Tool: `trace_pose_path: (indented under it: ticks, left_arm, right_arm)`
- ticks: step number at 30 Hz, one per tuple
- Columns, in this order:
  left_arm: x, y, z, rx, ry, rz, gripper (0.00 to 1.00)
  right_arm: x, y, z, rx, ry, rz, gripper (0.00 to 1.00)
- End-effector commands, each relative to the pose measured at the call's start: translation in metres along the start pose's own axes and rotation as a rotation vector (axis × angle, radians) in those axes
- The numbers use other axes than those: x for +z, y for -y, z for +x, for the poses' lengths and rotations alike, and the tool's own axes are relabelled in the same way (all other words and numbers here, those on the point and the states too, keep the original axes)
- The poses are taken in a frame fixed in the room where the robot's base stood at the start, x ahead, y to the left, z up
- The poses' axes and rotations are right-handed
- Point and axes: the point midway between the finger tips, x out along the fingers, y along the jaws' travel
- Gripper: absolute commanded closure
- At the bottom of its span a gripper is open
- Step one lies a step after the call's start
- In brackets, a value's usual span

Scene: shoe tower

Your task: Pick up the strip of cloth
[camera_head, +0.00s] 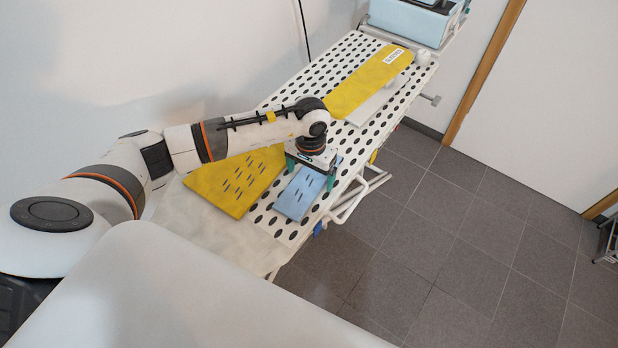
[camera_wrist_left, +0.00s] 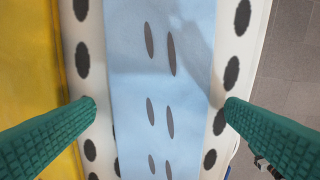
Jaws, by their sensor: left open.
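A light blue strip of cloth (camera_head: 299,197) with dark slits lies flat on the white perforated table (camera_head: 285,229). In the left wrist view the blue strip (camera_wrist_left: 160,90) runs from top to bottom through the middle. My left gripper (camera_head: 310,173) is above the far part of the strip, pointing down. In the left wrist view its two green fingers (camera_wrist_left: 160,104) are open, one on each side of the strip and apart from it. Part of the strip's far end is hidden under the gripper in the head view. My right gripper is not in view.
A yellow slitted piece (camera_head: 232,184) lies left of the strip. A yellow sheet with a label (camera_head: 366,85) and a white piece under it lie farther up the table. A blue box (camera_head: 410,20) stands at the far end.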

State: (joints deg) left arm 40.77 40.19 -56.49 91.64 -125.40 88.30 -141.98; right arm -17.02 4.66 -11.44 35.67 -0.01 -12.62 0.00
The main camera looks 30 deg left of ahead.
Motion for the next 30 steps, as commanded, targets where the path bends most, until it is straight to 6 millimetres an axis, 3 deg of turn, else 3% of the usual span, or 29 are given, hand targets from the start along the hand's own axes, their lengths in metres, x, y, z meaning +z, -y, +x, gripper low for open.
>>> trace_pose_path:
  ticks: [8,15,17,25,30]
  left_arm:
    - [0.001,0.0,0.003,0.0,0.002,0.0,0.08]
    - [0.0,0.0,0.003,0.0,0.002,0.0,0.47]
    - [0.0,0.0,0.003,0.0,0.002,0.0,0.54]
    - [0.001,0.0,-0.001,0.0,0.003,0.0,0.55]
    - [0.001,-0.001,-0.025,0.002,0.006,0.002,0.55]
  right_arm:
    - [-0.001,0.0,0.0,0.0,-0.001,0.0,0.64]
    - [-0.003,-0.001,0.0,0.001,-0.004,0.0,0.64]
    - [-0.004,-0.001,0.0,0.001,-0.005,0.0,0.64]
    - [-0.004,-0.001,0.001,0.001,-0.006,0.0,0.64]
    - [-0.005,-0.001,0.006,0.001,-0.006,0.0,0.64]
